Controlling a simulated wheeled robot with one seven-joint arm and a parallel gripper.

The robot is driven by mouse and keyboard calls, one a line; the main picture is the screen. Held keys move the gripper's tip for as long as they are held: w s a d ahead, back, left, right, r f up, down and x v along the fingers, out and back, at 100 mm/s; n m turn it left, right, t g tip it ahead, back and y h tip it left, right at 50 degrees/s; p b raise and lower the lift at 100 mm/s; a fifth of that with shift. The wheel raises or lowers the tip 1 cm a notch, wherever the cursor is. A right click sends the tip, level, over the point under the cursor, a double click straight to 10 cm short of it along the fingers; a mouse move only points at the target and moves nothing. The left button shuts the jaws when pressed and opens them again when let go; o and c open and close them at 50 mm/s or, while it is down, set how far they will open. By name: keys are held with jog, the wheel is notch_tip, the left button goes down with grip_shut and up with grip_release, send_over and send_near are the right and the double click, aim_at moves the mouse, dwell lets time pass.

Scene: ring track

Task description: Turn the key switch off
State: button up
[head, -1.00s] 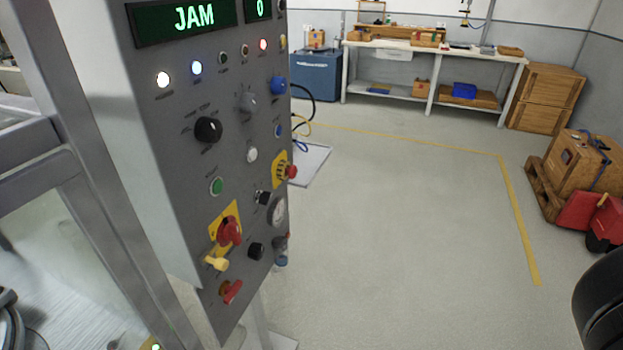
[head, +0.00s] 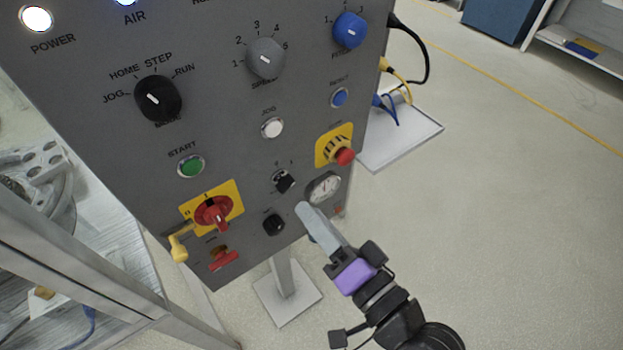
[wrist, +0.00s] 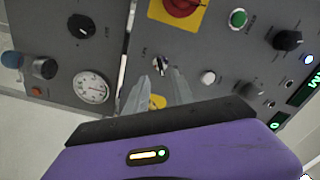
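The key switch (head: 284,181) is a small dark switch low on the grey control panel, with a key in it and small marks above it. Which mark it points at is too small to tell. In the wrist view the key switch (wrist: 162,67) shows just beyond and between my fingertips. My gripper (head: 304,209) is below and right of the switch in the head view, with its fingers toward the panel. In the wrist view my gripper (wrist: 158,76) is open, a gap between its two fingers. I see no contact with the key.
Close by are the gauge (head: 324,188), a black knob (head: 273,224), the red emergency stop (head: 345,157) on yellow, the white jog button (head: 272,128) and the red rotary switch (head: 214,213). A metal frame (head: 120,280) stands left.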

aim_at(288, 189)
jog(key=p+x, duration=0.1)
jog(key=x, duration=0.6)
jog(key=shift+w+a+p, duration=0.1)
jog(key=shift+a+p, duration=0.05)
jog(key=shift+p, duration=0.2)
grip_shut()
